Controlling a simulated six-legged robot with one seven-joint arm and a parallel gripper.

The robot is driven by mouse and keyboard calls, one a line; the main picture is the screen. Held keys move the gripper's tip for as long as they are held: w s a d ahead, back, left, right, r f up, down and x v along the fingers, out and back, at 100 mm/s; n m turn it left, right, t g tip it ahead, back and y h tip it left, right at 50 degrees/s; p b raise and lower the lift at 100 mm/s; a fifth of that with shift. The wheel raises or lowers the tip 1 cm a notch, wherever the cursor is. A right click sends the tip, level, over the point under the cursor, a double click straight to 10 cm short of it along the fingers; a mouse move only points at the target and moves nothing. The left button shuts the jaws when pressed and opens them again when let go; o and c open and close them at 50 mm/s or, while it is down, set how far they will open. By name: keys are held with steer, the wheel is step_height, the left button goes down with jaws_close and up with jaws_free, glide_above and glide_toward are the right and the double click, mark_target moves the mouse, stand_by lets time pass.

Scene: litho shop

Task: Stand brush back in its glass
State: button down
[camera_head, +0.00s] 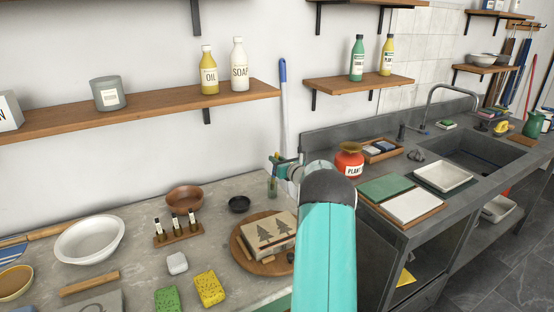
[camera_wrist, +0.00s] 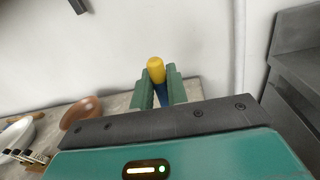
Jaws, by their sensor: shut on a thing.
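My gripper (camera_head: 278,162) is at the back of the grey counter, close to the wall. In the wrist view my gripper (camera_wrist: 158,90) is shut on the brush (camera_wrist: 156,68), which shows a yellow end and a blue part between the green fingers. A small greenish glass (camera_head: 272,187) shows just below the fingers in the head view, near the back edge of the counter. The brush is hard to make out in the head view, and its lower end is hidden in the wrist view. I cannot tell whether it is inside the glass.
A dark small bowl (camera_head: 239,204) and a round wooden board (camera_head: 247,258) with a tree-printed block (camera_head: 268,232) stand near the glass. A red jar (camera_head: 349,160) is to the right. A blue-topped pole (camera_head: 283,100) stands behind, against the wall.

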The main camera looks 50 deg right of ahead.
steer(key=c, duration=1.3)
jaws_free()
steer(key=s+a, duration=0.2)
steer(key=s, duration=1.1)
steer(key=shift+s+a+r, duration=0.15)
steer(key=shift+s+a, duration=0.1)
steer(key=shift+a, duration=0.15)
